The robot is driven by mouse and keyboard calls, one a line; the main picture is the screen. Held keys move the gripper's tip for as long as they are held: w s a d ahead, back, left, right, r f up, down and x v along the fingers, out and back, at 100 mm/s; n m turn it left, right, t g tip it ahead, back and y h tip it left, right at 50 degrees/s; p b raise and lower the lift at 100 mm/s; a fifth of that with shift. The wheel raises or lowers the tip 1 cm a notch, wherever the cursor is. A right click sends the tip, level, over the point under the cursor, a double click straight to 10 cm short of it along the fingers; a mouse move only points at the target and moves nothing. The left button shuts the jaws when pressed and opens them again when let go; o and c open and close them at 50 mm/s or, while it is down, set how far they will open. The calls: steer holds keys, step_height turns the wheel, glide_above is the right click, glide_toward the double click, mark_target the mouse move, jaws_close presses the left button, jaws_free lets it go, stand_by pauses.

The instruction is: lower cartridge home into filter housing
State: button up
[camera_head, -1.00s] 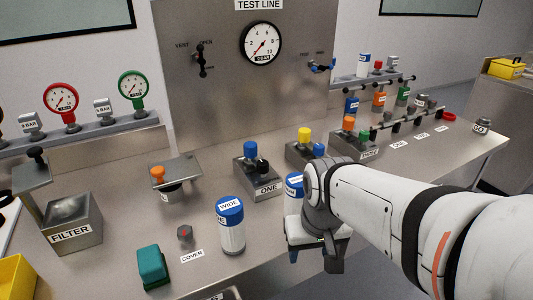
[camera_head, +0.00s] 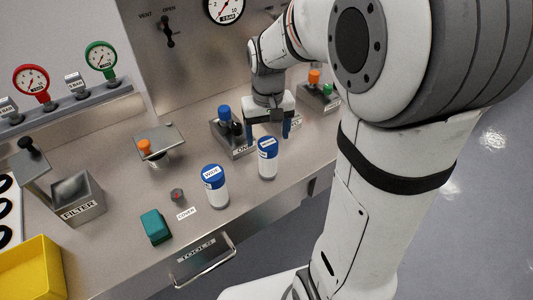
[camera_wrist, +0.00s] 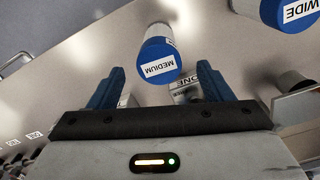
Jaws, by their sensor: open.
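The filter housing (camera_head: 80,203) is an open grey metal box labelled FILTER at the left of the bench, with a raised lid and black knob. Two white cartridges with blue caps stand upright on the bench. The WIDE cartridge (camera_head: 216,188) is nearer the housing. The MEDIUM cartridge (camera_head: 267,160) stands to its right. My gripper (camera_head: 270,130) is open and empty, behind and above the MEDIUM cartridge. In the wrist view the MEDIUM cap (camera_wrist: 160,62) lies ahead, between the lines of the blue fingers (camera_wrist: 160,88). The WIDE cap (camera_wrist: 290,12) shows at upper right.
A yellow bin (camera_head: 35,268) is at lower left. A plate with an orange knob (camera_head: 145,147) is left.

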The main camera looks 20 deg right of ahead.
mark_target(268, 142)
steer(key=shift+w+f, duration=0.1)
steer(key=shift+f, duration=1.9)
steer(key=shift+c, duration=0.4)
steer(key=c, duration=1.4)
